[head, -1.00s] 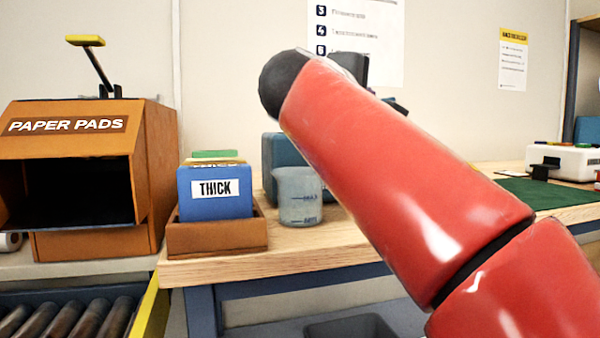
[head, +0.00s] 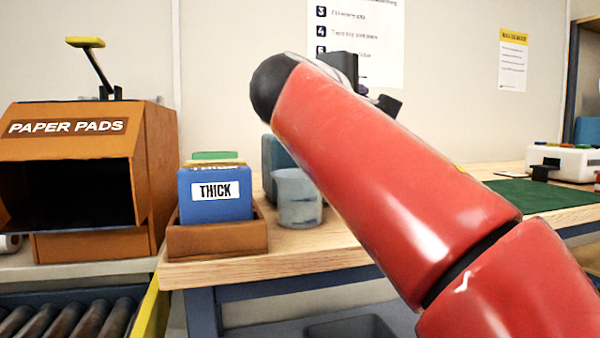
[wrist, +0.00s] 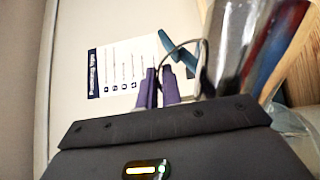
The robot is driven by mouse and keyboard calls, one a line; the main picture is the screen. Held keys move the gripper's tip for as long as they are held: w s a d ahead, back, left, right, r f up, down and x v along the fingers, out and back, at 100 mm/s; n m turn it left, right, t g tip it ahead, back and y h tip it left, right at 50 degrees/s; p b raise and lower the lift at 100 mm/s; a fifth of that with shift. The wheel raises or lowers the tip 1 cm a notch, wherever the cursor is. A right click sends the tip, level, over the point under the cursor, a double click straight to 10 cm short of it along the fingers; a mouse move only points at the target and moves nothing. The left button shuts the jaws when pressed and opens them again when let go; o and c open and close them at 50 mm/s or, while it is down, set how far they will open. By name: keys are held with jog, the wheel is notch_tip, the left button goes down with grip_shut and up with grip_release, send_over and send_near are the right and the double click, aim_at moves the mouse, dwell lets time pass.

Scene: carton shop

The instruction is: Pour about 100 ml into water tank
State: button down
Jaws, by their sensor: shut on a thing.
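My gripper (wrist: 160,88), with purple fingers, is shut on the thin curved handle of a shiny metal jug (wrist: 235,45) in the wrist view. The jug's body is beside the fingers, and its contents are not visible. In the head view my red arm hides the jug and most of my gripper. A clear measuring cup (head: 297,200) stands on the wooden bench. A teal box-like thing (head: 272,165), perhaps the water tank, stands behind it, partly hidden by the cup and my arm. Whether any liquid is flowing cannot be seen.
A brown tray (head: 215,240) with a blue "THICK" box (head: 215,195) stands left of the cup on the bench (head: 300,250). An orange paper pads dispenser (head: 150,170) is further left. A green mat (head: 540,192) and a white device (head: 565,160) are at the right.

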jog(key=shift+w+a+r+n+t+p, duration=0.1)
jog(key=shift+a+r+n+t+p, duration=0.15)
jog(key=shift+a+n+p, duration=0.4)
jog(key=shift+w+a+r+n+t+p, duration=0.15)
jog(key=shift+a+r+n+p, duration=0.2)
jog(key=shift+a+n, duration=0.35)
dwell(1.1)
jog(key=d+m+b, duration=0.1)
jog(key=d+f+m+b, duration=0.1)
jog(key=s+d+f+m+g+b, duration=0.1)
jog(key=d, duration=0.1)
jog(key=shift+d+r+m+g+p, duration=0.3)
jog(key=shift+d+m+p, duration=0.25)
jog(key=shift+m+p, duration=0.25)
jog(key=shift+f, duration=0.1)
jog(key=shift+d+m, duration=0.15)
jog(key=shift+m, duration=0.2)
jog(key=shift+s+d+f+m+y, duration=0.1)
jog(key=shift+d+f+m+y, duration=0.2)
jog(key=shift+f+m, duration=0.1)
jog(key=shift+g, duration=0.3)
